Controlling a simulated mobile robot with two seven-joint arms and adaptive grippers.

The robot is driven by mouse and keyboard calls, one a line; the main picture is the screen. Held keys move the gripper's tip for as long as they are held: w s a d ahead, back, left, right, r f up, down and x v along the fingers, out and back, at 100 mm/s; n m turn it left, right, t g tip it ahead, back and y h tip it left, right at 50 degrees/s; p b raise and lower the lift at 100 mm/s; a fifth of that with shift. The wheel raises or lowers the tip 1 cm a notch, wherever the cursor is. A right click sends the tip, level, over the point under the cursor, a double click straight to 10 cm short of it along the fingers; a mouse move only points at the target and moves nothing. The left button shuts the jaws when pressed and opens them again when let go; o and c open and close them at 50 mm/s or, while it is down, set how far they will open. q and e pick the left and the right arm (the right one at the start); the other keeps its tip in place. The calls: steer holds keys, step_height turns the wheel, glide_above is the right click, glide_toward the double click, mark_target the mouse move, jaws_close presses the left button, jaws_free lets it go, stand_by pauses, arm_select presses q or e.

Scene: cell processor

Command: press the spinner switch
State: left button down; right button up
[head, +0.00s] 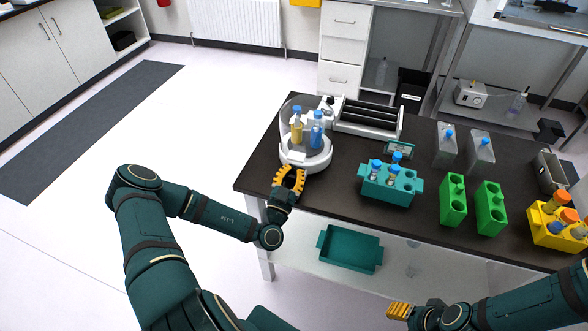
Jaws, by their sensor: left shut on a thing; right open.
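The white round spinner (318,163) stands at the left end of the dark bench and holds a yellow tube (297,130) and a blue tube (317,133) upright. A pale raised part (296,157) shows on its front left; I cannot tell whether this is the switch. My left gripper (291,169), with yellow fingers, is at the spinner's front left edge. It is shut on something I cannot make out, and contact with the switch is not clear. My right gripper (392,311) is open, low in front of the bench, far from the spinner.
A white device with dark rollers (368,117) stands behind the spinner. To the right are a teal rack (389,187) with tubes, green holders (453,201) and a yellow rack (549,229). A teal tray (350,248) lies on the lower shelf. Bench space (335,205) before the teal rack is clear.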

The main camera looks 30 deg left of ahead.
arm_select(q)
steer(key=shift+s+a+f+n+y+p, duration=0.15)
steer(key=shift+n+y+p, duration=0.45)
steer(key=shift+n, duration=0.5)
steer(key=shift+a+f+n, duration=0.1)
steer(key=shift+f+n, duration=0.05)
steer(key=shift+n, duration=0.55)
steer(key=shift+s+f, duration=0.2)
steer(key=shift+s, duration=0.1)
steer(key=v, duration=0.7)
steer(key=shift+d+r+y, duration=0.2)
steer(key=shift+r+y, duration=0.1)
